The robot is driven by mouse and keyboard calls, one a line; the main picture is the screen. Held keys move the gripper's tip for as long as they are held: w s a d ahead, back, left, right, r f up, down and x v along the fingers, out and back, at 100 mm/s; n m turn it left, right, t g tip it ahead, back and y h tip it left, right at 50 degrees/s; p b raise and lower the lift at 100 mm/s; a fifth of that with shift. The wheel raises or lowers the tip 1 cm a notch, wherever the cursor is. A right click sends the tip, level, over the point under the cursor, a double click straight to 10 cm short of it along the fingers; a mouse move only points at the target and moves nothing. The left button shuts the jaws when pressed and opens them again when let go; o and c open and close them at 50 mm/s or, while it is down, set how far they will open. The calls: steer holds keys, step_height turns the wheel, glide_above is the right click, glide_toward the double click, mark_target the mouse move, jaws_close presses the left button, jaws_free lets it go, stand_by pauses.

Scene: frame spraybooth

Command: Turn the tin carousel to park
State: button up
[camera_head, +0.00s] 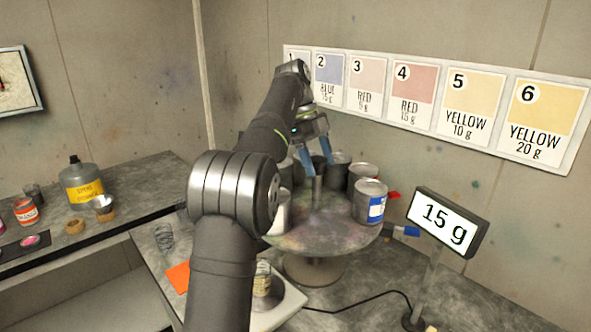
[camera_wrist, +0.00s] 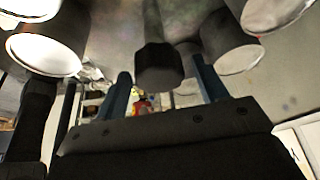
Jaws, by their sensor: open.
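The tin carousel (camera_head: 325,240) is a round, paint-stained turntable on a pedestal, with several metal tins around its top. One tin with a blue label (camera_head: 369,205) stands at the right. A grey centre post (camera_head: 318,190) rises from the top. My gripper (camera_head: 318,167) is open above the carousel, its blue fingers at the post's upper end. In the wrist view the dark post end (camera_wrist: 158,65) shows between the open fingers (camera_wrist: 161,68); contact cannot be told. A red tab (camera_head: 393,195) and a blue tab (camera_head: 404,231) show by the right rim. My arm hides the carousel's left part.
A display reading 15 g (camera_head: 443,223) stands at the right front. A pale scale (camera_head: 287,309) with a jar (camera_head: 264,280) is in front, partly behind my arm. A yellow-labelled bottle (camera_head: 82,187) and small pots stand on the left bench. A numbered colour chart (camera_head: 430,100) hangs behind.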

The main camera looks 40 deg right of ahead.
steer(key=n+h, duration=0.1)
steer(key=n, duration=0.2)
steer(key=n+h, duration=0.1)
steer(key=n, duration=0.1)
steer(key=n+t, duration=0.1)
steer(key=n, duration=0.2)
steer(key=shift+n+t+h, duration=0.3)
steer(key=shift+h, duration=0.1)
steer(key=n+t, duration=0.1)
steer(key=n, duration=0.3)
steer(key=shift+h, duration=0.4)
steer(key=n+t, duration=0.2)
steer(key=n, duration=0.2)
steer(key=a+v, duration=0.1)
steer(key=v, duration=1.7)
steer(key=s+a+f+n+t, duration=0.1)
steer(key=a+f+n, duration=0.3)
steer(key=a+f, duration=0.4)
steer(key=s+a+f+n+t, duration=0.2)
steer(key=a+f, duration=0.6)
steer(key=a, duration=0.8)
steer(key=shift+s+a+n+y, duration=0.25)
steer(key=shift+s+n+y, duration=0.15)
steer(key=shift+s+n, duration=0.6)
